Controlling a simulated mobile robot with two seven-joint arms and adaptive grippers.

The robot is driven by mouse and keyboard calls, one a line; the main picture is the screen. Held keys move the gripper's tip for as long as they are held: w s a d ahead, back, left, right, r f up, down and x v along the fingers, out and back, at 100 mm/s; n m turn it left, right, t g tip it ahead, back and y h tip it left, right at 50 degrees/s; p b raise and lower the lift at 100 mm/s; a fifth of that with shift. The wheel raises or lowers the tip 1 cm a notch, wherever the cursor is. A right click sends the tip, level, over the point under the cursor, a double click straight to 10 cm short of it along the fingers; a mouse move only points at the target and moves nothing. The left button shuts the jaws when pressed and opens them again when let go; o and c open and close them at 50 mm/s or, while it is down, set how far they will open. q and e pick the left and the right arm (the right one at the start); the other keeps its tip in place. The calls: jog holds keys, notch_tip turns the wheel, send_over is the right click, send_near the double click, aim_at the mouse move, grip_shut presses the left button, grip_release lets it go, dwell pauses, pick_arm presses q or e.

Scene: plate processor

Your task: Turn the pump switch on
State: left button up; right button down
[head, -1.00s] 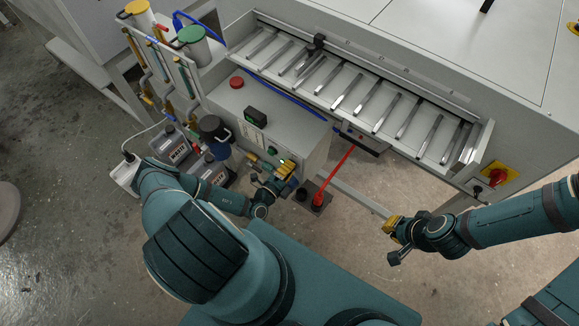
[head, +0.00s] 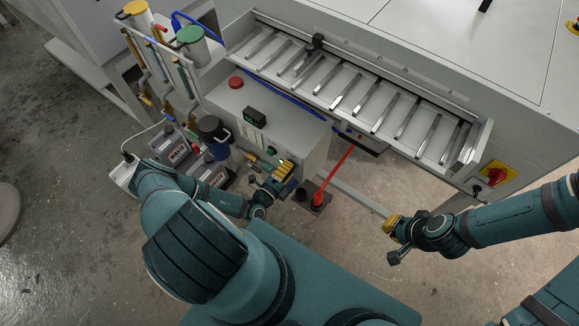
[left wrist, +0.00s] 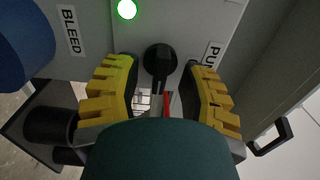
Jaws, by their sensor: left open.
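The pump switch (left wrist: 158,62) is a black rotary knob on the grey panel in the left wrist view. A partly hidden label starting "PU" (left wrist: 211,52) is beside it. My left gripper (left wrist: 160,88) is open, with one yellow finger on each side of the knob; I cannot tell whether they touch it. In the head view my left gripper (head: 281,170) is at the front of the grey control box (head: 250,98) and hides the knob. My right gripper (head: 390,224) hangs in free space at the right; its fingers are too small to read.
A lit green lamp (left wrist: 127,9) and a "BLEED" label (left wrist: 69,30) are near the knob. A red lever (head: 333,176) stands on the floor right of my left gripper. A roller conveyor (head: 360,92) is above. A red-yellow switch (head: 497,175) is at the right.

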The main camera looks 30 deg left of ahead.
pick_arm(q)
jog(key=s, duration=1.1)
jog(key=shift+a, duration=0.4)
jog(key=shift+d+r, duration=0.1)
jog(key=d+r+m+g+h, duration=0.5)
jog(key=d+m+g+h, duration=0.1)
jog(key=d+m+h, duration=0.6)
jog(key=s+d+r+m+g+y, duration=0.1)
jog(key=s+d+m+g, duration=0.2)
jog(key=m+g, duration=0.5)
jog(key=s+d+r+m+g, duration=0.25)
jog(key=m+g, duration=0.35)
jog(key=m, duration=0.4)
jog(key=w+r+m+t+y, duration=0.4)
jog(key=w+r+m+y, duration=0.4)
jog(key=m, duration=1.3)
jog(key=shift+w+r+y, duration=0.15)
jog(key=shift+r+y, duration=0.1)
jog(key=shift+y, duration=0.05)
